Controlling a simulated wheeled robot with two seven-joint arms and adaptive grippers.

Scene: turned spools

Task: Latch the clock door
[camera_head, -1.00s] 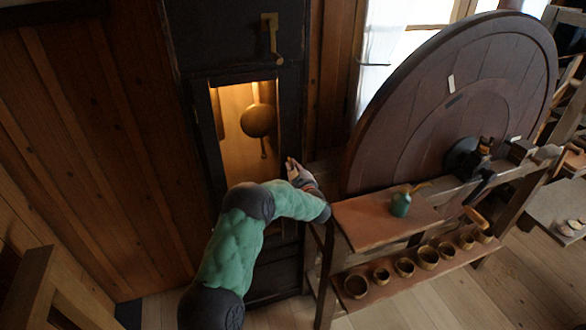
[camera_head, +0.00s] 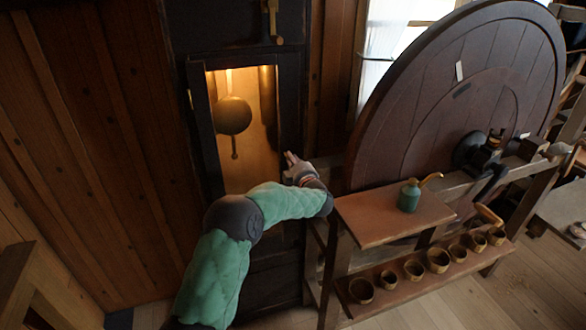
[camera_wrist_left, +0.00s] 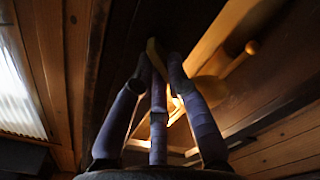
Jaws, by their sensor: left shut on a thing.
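The clock door (camera_head: 290,110) is a dark frame around a tall lit opening in a dark clock case. A round pendulum bob (camera_head: 233,115) hangs behind it, left of the opening's middle. I cannot tell whether the door is fully closed. My left gripper (camera_head: 291,162) is at the door's right edge, low on the opening. A brass fitting (camera_head: 272,14) with a hanging rod is on the case above the door. My right gripper is out of view.
A large dark wheel (camera_head: 425,110) stands close on the right. Before it, a bench shelf (camera_head: 365,215) holds a green oil can (camera_head: 410,196), near my left forearm. Several small bowls (camera_head: 438,260) line the lower shelf. Plank wall fills the left.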

